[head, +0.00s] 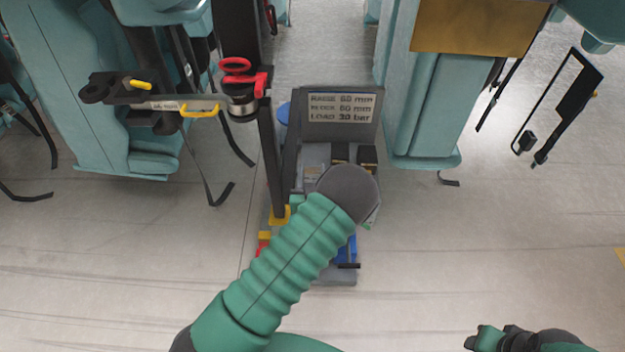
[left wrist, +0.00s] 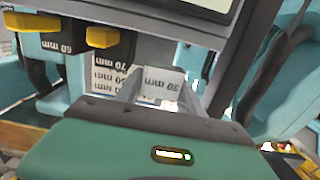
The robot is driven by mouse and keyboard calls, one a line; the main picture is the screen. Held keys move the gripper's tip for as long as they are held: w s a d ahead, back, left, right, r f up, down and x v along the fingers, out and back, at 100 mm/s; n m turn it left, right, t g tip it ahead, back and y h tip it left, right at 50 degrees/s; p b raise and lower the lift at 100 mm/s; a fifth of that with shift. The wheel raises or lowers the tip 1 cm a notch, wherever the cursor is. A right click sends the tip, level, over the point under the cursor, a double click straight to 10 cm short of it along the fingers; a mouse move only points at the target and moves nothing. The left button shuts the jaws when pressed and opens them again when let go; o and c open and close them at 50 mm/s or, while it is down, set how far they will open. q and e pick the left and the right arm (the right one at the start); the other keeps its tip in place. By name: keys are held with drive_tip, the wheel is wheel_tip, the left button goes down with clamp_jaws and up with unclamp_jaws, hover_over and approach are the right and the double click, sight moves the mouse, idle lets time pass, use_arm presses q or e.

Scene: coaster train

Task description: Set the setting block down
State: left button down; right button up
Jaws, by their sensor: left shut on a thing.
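My left gripper (left wrist: 160,100) is shut on a pale grey setting block (left wrist: 163,82) in the left wrist view. The block's face carries upside-down lettering in mm; the number is hard to read. Behind it are dark slots or blocks with yellow tops, marked 60 mm (left wrist: 60,46) and 70 mm (left wrist: 122,62). Whether the held block touches anything beneath it, I cannot tell. In the head view my left arm covers the block and the fingertips, above a grey stand (head: 318,152). My right gripper (head: 490,338) shows partly at the bottom right; its fingers are unclear.
The floor in front is clear.

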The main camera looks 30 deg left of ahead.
sight(312, 180)
use_arm(q)
drive_tip(key=shift+f, duration=1.55)
drive_tip(key=c, duration=0.7)
unclamp_jaws()
drive_tip(key=shift+s, duration=0.1)
